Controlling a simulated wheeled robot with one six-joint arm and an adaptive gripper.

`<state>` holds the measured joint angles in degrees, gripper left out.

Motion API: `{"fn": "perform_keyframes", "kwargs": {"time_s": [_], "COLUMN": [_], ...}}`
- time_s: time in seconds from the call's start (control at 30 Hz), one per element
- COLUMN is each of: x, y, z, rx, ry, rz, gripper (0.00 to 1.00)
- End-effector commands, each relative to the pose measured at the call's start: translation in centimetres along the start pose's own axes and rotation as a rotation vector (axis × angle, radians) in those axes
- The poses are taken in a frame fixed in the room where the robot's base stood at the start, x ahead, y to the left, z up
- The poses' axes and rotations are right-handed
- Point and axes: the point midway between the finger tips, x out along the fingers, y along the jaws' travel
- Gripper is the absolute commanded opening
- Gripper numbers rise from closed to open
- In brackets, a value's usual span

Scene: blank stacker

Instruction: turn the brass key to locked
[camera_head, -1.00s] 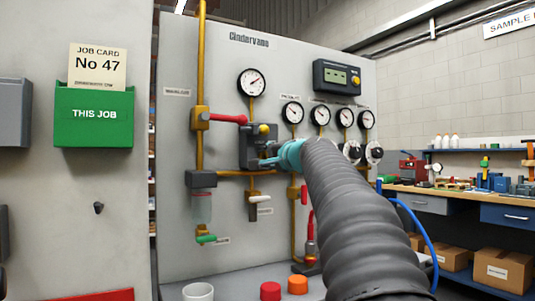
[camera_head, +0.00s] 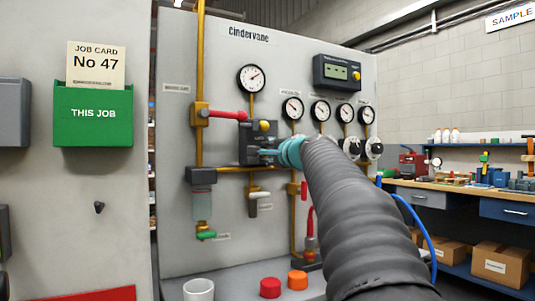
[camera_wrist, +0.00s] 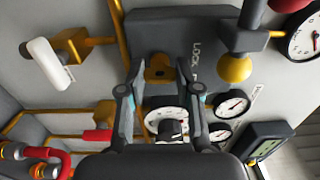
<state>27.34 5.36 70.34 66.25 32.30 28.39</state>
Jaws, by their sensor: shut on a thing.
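A dark grey lock box (camera_head: 250,130) is mounted on the pale panel. In the wrist view the same lock box (camera_wrist: 190,35) shows the letters LOCK, partly covered by a finger. The brass key (camera_wrist: 158,72) is at the front of the box, between my two fingers. My gripper (camera_head: 262,152) reaches the box from the right. In the wrist view my gripper (camera_wrist: 160,75) is shut on the brass key, one finger on each side. In the head view the key is hidden, and its exact angle is hard to tell.
A yellow knob (camera_wrist: 234,68) and a red-handled valve (camera_head: 225,114) are close to the box. A white-handled valve (camera_head: 258,195) hangs below it. Several gauges (camera_head: 293,108) line the panel. A white cup (camera_head: 198,290) and red and orange caps stand on the ledge.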

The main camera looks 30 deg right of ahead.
Motion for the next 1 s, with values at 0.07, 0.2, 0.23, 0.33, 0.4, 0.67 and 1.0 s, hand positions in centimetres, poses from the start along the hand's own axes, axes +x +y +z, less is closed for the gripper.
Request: {"fn": "perform_keyframes", "kwargs": {"time_s": [0.07,0.2,0.23,0.33,0.4,0.67,1.0], "x": [0.0,0.0,0.0,0.0,0.0,-2.1,-8.6], "y": [0.0,0.0,0.0,0.0,0.0,-0.1,-0.1], "z": [0.0,0.0,0.0,0.0,0.0,0.0,-0.1], "rx": [0.001,0.000,0.000,0.000,0.000,0.001,-0.001], "ry": [0.001,0.000,0.000,0.000,0.000,0.001,0.004], "rz": [0.000,0.000,0.000,0.000,0.000,-0.001,-0.001], "gripper": [0.43,0.58,0.58,0.58,0.58,0.58,0.58]}}
